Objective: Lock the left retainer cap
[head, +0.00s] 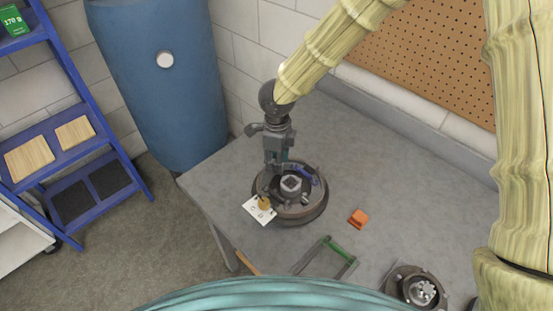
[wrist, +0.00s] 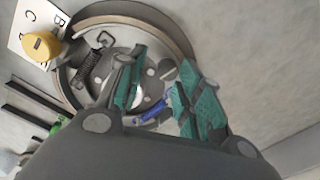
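A round brake-like drum assembly (head: 318,208) lies on the grey table, and its rim (wrist: 125,12) shows in the wrist view. My gripper (head: 278,160) is above the far left part of the drum, pointing down. In the wrist view my gripper (wrist: 162,92) has its teal-padded fingers apart over the drum's inside, with nothing clearly held between them.
A yellow knob-like piece (head: 264,203) sits by a white lettered card (head: 254,213) at the drum's left edge. An orange block (head: 358,218), a green-framed tool (head: 342,250) and another round hub assembly (head: 420,288) lie to the right. A blue barrel (head: 165,100) stands behind left.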

